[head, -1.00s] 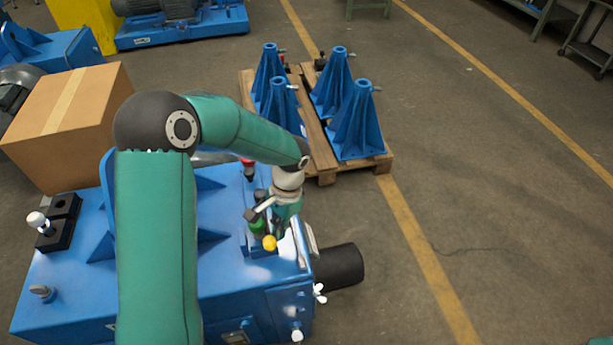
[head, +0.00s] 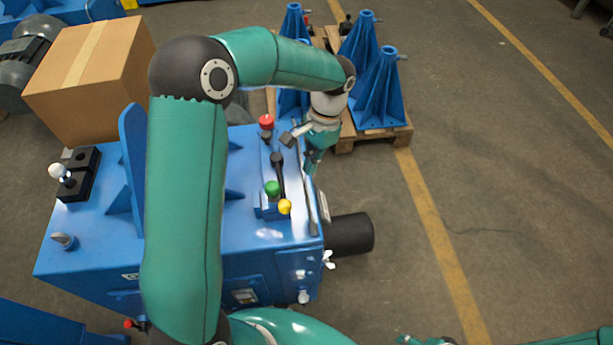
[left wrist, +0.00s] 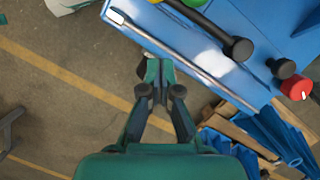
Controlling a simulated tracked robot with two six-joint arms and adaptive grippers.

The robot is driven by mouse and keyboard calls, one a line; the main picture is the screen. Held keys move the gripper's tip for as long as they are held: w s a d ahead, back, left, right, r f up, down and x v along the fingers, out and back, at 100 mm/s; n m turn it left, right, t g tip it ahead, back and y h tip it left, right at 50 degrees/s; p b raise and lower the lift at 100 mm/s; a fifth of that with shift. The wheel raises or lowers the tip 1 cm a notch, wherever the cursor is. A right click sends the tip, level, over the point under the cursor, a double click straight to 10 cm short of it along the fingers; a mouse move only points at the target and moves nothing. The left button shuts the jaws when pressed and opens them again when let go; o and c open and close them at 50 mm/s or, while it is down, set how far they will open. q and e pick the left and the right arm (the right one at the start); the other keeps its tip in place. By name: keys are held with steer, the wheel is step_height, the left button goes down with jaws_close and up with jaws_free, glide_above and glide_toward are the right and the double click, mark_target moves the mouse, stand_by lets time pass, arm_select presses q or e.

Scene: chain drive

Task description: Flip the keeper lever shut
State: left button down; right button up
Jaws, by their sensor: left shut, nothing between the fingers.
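A control strip with levers runs along the right side of the blue machine top. A black lever with a ball end (head: 277,159) lies there, behind a green knob (head: 272,187) and a yellow knob (head: 285,206). It also shows in the left wrist view (left wrist: 240,48). A long grey rod (head: 308,205) lies along the machine's right edge and crosses the left wrist view (left wrist: 185,65). I cannot tell which of these is the keeper lever. My left gripper (head: 308,170) is shut and empty, beside the rod on its outer side; its closed fingertips show in the left wrist view (left wrist: 156,72).
A red button (head: 266,122) stands at the strip's back end. A black cylinder (head: 350,233) sticks out from the machine's right side. Blue stands (head: 378,95) on a pallet (head: 375,138) are behind. A cardboard box (head: 85,75) is at back left. Floor on the right is clear.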

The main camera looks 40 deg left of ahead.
arm_select(q)
steer(key=shift+v, duration=1.05)
